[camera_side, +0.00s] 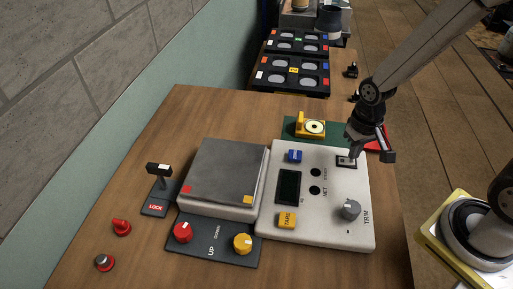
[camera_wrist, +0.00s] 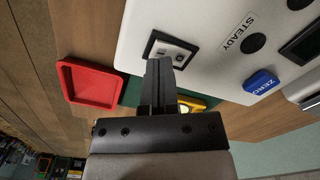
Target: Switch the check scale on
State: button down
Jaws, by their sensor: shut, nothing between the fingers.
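The check scale has a white control panel (camera_side: 330,222) beside a grey weighing plate (camera_side: 227,170). A rocker switch in a black frame (camera_side: 346,162) sits at the panel's far right corner. It also shows in the wrist view (camera_wrist: 181,50), partly hidden by my fingers. My gripper (camera_side: 355,150) is shut and empty, pointing down with its tips (camera_wrist: 159,66) at the switch's edge. I cannot tell whether the tips touch it. The display (camera_side: 289,187) looks dark, and the two round lamps beside it, STEADY (camera_side: 316,172) and NET (camera_side: 315,190), look black.
The panel also has a blue ZERO button (camera_side: 295,156), a yellow TARE button (camera_side: 287,220) and a grey TRIM knob (camera_side: 350,209). A red tray (camera_wrist: 92,83) and a yellow device (camera_side: 311,124) lie behind. A LOCK lever (camera_side: 159,185) stands left.

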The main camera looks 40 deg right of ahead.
aim_at(352, 167)
jog(key=shift+f, duration=0.7)
dwell(0.6)
jog(key=shift+r, duration=3.5)
jog(key=shift+s+a+f+n+t, duration=0.1)
jog(key=shift+s+a+n+t, duration=0.15)
jog(key=shift+n+t, duration=0.45)
jog(key=shift+s+a+f+n+t, duration=0.15)
jog(key=shift+s+n+t, duration=0.1)
jog(key=shift+n+t, duration=0.45)
jog(key=shift+r, duration=0.1)
